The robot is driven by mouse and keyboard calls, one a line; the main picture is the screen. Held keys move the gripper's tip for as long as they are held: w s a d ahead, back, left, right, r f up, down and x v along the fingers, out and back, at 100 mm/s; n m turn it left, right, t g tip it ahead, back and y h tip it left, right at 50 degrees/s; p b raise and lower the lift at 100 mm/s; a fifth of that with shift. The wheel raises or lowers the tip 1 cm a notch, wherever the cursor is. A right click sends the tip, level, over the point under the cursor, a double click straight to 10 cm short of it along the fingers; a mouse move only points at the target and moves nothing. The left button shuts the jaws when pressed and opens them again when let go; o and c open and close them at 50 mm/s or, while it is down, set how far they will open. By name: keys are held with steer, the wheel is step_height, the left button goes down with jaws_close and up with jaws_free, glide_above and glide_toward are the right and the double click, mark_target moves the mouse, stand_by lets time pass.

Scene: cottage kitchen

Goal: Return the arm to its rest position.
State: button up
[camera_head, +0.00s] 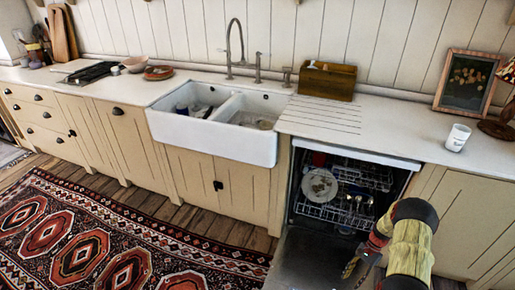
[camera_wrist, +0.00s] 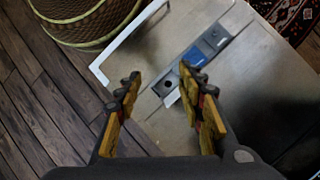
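My arm (camera_head: 408,245) reaches in from the lower right of the head view, in front of the open dishwasher (camera_head: 345,190). My gripper (camera_head: 360,262) hangs low over the lowered dishwasher door (camera_head: 300,262). In the wrist view my gripper (camera_wrist: 160,82) shows two yellow and dark fingers spread wide apart with nothing between them. Beyond the fingertips lies the metal inner face of the door (camera_wrist: 255,95), with a blue and grey detergent dispenser (camera_wrist: 195,57). I cannot tell the exact gap to the door.
The dishwasher rack (camera_head: 320,212) holds a plate (camera_head: 319,185) and other dishes. A white cup (camera_head: 457,137) stands on the counter (camera_head: 400,125) at right. A double sink (camera_head: 218,140) is left of the dishwasher. A patterned rug (camera_head: 100,240) covers the floor. A woven basket (camera_wrist: 85,22) stands beside the door.

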steer(key=s+a+r+n+h+p, duration=0.1)
steer(key=a+r+n, duration=0.15)
steer(key=r, duration=0.85)
steer(key=s+a+r+n+t+h, duration=0.15)
steer(key=a+r, duration=0.25)
steer(key=r, duration=0.7)
steer(key=a+r+n+g+h+p, duration=0.1)
steer(key=a+r+n, duration=0.2)
steer(key=r, duration=0.8)
steer(key=s+a+r+n+t+p, duration=0.1)
steer(key=s+a+r+n+t, duration=0.1)
steer(key=s+a+r, duration=0.4)
steer(key=s+a+r+n+t+h+p, duration=0.1)
steer(key=s+a+r, duration=0.5)
steer(key=r, duration=0.8)
steer(key=s+a+r+n+t+p, duration=0.2)
steer(key=s+a+r+t, duration=0.3)
steer(key=r, duration=0.6)
steer(key=shift+s+a+n, duration=0.8)
steer(key=shift+s+a, duration=0.1)
steer(key=shift+s, duration=0.05)
